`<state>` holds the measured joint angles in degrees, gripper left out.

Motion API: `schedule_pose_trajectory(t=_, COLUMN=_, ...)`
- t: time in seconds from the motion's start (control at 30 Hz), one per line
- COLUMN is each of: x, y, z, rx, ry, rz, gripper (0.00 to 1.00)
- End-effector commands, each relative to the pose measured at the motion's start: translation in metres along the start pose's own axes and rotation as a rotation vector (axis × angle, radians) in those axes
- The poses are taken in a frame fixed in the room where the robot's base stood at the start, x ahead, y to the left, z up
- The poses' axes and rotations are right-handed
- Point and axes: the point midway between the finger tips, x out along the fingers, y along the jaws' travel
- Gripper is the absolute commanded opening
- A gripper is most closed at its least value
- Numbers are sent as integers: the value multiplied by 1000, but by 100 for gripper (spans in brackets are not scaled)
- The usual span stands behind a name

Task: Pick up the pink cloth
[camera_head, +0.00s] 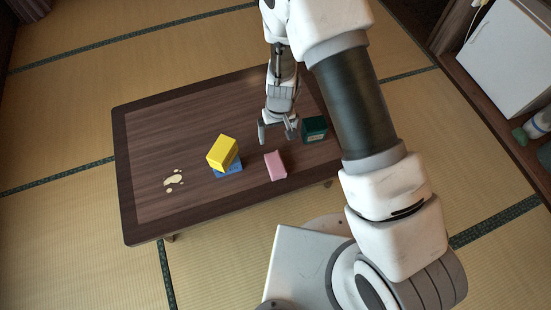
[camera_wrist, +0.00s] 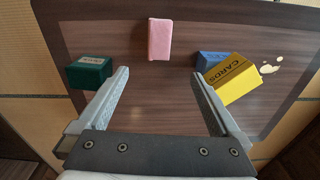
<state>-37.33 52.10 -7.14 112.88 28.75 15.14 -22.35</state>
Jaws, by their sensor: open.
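The pink cloth (camera_head: 276,165) is a small folded block lying on the low dark wooden table (camera_head: 150,138), near its front edge. In the wrist view the pink cloth (camera_wrist: 160,39) lies beyond the fingertips, between their lines. My gripper (camera_head: 278,134) is open and empty above the table, just behind the cloth in the head view. Both fingers also show in the wrist view (camera_wrist: 159,80), apart from the cloth.
A yellow card box (camera_head: 222,152) rests tilted on a blue box (camera_head: 230,170) left of the cloth. A dark green box (camera_head: 314,128) stands right of my gripper. A cream spill (camera_head: 174,180) lies at the table's left. A white cabinet (camera_head: 505,50) stands at far right.

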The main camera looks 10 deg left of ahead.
Motion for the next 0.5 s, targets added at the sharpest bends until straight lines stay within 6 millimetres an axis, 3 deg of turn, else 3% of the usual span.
schedule_pose_trajectory(t=0.1, x=22, y=-4, z=8, rx=-21, ry=-22, rz=19, gripper=100)
schedule_pose_trajectory(t=0.37, x=57, y=-5, z=14, rx=-32, ry=-32, rz=31, gripper=100)
schedule_pose_trajectory(t=0.5, x=89, y=-3, z=16, rx=-31, ry=-33, rz=31, gripper=100)
